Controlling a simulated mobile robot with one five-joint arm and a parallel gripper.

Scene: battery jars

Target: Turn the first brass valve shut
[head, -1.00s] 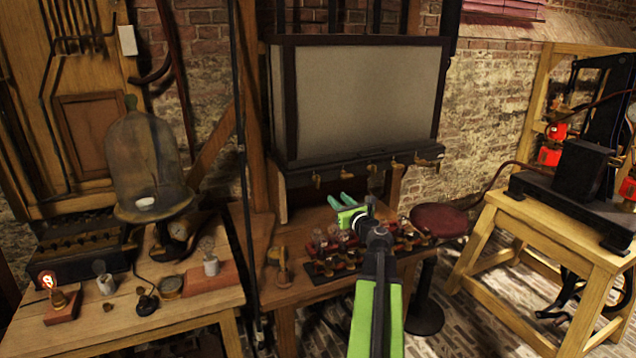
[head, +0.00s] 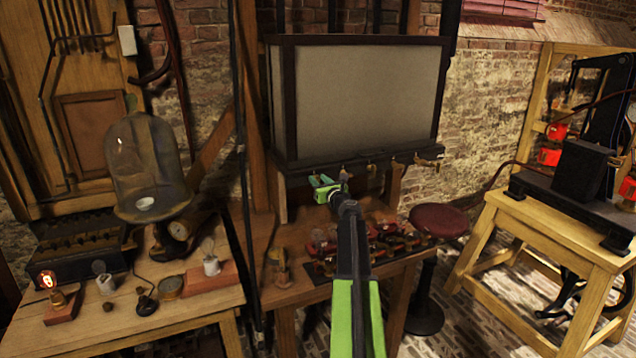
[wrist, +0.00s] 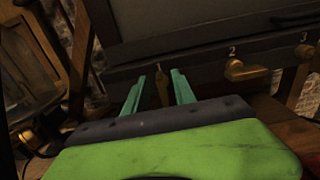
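A row of brass valves hangs under the dark front edge of a large grey-fronted cabinet. In the wrist view the first brass valve (wrist: 161,88) shows between my two teal fingers, its handle pointing down. I cannot tell whether the fingers touch it. My gripper (head: 322,183) is open, with its fingers on either side of this valve (wrist: 158,77). In the head view my gripper hides the first valve. The second valve (wrist: 241,70), marked 2, has its handle lying sideways. The third valve (wrist: 304,52), marked 3, is cut by the picture's right edge.
The cabinet (head: 365,100) stands above a wooden bench (head: 290,293) holding several small jars and dark trays. A glass bell jar (head: 145,160) stands on the left table. A red stool (head: 439,220) and a yellow wooden stand (head: 545,240) are to the right.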

